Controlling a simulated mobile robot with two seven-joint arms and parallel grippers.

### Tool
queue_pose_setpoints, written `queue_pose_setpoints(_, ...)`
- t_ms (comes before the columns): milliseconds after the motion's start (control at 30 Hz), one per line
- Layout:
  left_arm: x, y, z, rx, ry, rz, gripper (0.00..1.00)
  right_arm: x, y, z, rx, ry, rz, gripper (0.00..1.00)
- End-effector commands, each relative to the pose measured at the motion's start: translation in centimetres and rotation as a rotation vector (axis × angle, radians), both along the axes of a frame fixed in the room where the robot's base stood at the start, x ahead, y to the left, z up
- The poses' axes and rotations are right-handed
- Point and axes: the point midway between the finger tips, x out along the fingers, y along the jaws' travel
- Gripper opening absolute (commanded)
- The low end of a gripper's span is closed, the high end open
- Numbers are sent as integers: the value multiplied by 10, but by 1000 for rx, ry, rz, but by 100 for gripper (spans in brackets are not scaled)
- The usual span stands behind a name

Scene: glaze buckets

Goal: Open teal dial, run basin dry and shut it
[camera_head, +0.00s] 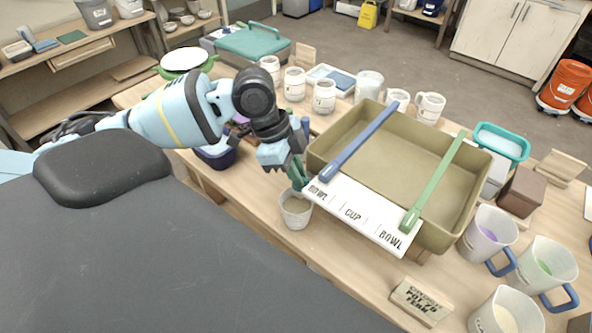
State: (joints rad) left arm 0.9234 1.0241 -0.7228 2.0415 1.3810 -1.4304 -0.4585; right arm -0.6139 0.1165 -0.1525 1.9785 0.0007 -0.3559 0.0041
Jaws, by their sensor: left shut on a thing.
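The olive basin (385,165) is a wide, shallow rectangular tray raised on the table. A blue bar (358,142) and a green bar (434,182) lie across it. I cannot make out the liquid level inside. A white strip on its front reads BOWL, CUP, BOWL. My left gripper (297,172) is at the basin's left front corner, shut on the teal dial, which is mostly hidden by the fingers. A small pale bucket (296,211) stands on the table below the gripper. My right gripper is not in view.
White mugs (324,97) stand behind the basin. Measuring jugs with blue handles (541,268) stand at the right. A teal-rimmed tub (502,142) and a brown block (521,191) sit near the basin's right end. A wooden sign (421,301) lies at the front edge.

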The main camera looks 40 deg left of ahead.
Motion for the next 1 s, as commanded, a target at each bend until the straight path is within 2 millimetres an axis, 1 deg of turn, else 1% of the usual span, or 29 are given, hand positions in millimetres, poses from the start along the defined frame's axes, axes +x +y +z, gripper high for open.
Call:
queue_pose_setpoints(33, 0, 0, 3, 1, -2, -25, 0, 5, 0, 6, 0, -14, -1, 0)
queue_pose_setpoints(200, 2, 0, 3, 0, -1, -160, 0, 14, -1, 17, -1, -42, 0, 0)
queue_pose_setpoints(500, 3, 0, 1, 0, 2, -379, 0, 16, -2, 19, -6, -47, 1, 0)
queue_pose_setpoints(667, 4, 1, 0, 0, 2, -413, 0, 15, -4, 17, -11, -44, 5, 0)
queue_pose_setpoints(900, 3, 1, 0, 0, 2, -413, 0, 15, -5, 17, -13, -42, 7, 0)
queue_pose_setpoints(933, 3, 1, 0, 0, 2, -413, 12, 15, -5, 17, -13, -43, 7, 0)
queue_pose_setpoints(1000, 3, 1, 0, 0, 2, -413, 21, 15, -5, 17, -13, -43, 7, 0)
